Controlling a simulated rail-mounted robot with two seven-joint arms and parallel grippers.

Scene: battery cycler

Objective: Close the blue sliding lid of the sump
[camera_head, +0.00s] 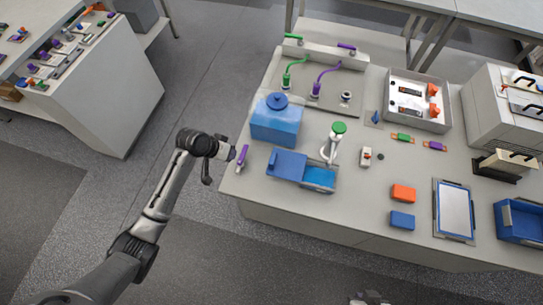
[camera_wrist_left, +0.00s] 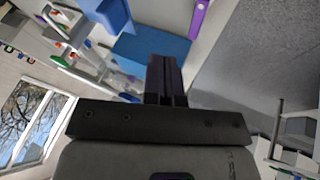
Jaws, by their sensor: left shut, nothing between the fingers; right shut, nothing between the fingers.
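The sump (camera_head: 319,188) is a low tray near the front left edge of the bench. Its blue sliding lid (camera_head: 287,165) covers the left part, and the right part is open, showing a bright blue inside (camera_head: 319,176). My left gripper (camera_head: 233,154) is shut and empty, left of the lid and apart from it, by the bench's left edge. In the left wrist view its dark fingers (camera_wrist_left: 166,80) are together, with a blue surface (camera_wrist_left: 150,48) beyond them. My right gripper (camera_head: 370,298) only just shows at the bottom edge, away from the bench, shut and empty.
A purple-handled tool (camera_head: 243,156) lies between my left gripper and the lid. A blue tank (camera_head: 277,122) stands behind the lid. A green-topped white fixture (camera_head: 335,142) stands behind the sump's right part. Orange (camera_head: 403,193) and blue (camera_head: 402,220) blocks lie further right.

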